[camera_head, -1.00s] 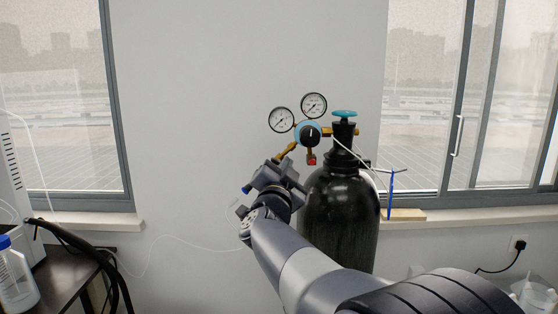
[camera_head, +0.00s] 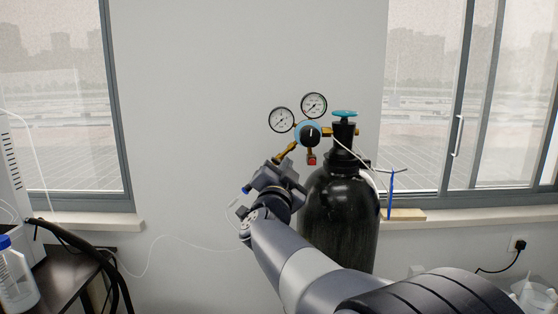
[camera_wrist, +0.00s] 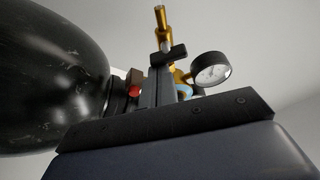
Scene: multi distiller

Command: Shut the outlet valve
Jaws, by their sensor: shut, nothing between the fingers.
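A brass outlet line (camera_head: 286,152) slopes down and left from the round blue-and-black regulator (camera_head: 308,133) and goes out of sight behind my gripper (camera_head: 275,174). In the wrist view my gripper (camera_wrist: 155,87) is shut, with nothing seen between its fingers. A small black handle (camera_wrist: 172,53) sits across the brass fitting (camera_wrist: 163,26), close to the fingertips. I cannot tell whether they touch. A small blue part (camera_head: 246,189) shows just left of my gripper; how it joins the line is hidden.
The black gas cylinder (camera_head: 340,220) stands close right of my gripper, with a teal top knob (camera_head: 345,113). Two gauges (camera_head: 281,120) (camera_head: 314,105) rise above the regulator. A thin white hose (camera_head: 165,238) runs left. The wall left of the gauges is clear.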

